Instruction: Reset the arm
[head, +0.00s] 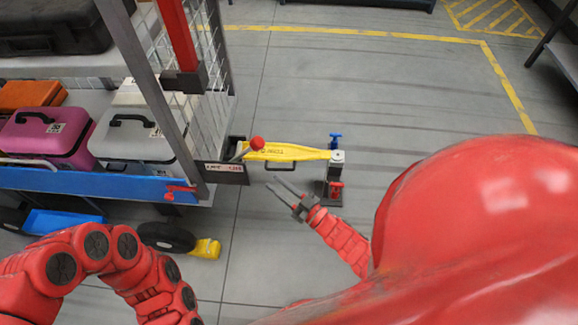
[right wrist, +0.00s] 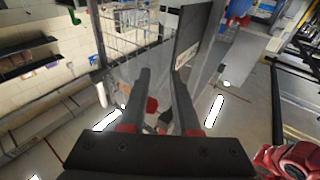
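A yellow bar (head: 295,152) with a dark handle beneath it reaches from the dark bracket on the cart's corner to a short post (head: 335,175). The post has a blue knob on top and red parts lower down. A lever with a red ball (head: 257,143) stands at the bar's cart end. My right gripper (head: 272,184) is just below the bar, apart from it, fingers spread and empty. In the right wrist view its fingers (right wrist: 162,75) are also apart; a red round thing (right wrist: 152,104) shows between them, unclear what. My left arm is at lower left; its gripper is out of view.
A cart with a blue edge (head: 90,183) and grey mesh side fills the left, carrying pink (head: 45,135) and grey (head: 135,140) cases. A wheel (head: 167,237) and yellow block (head: 205,248) sit below. Grey floor beyond the bar is clear.

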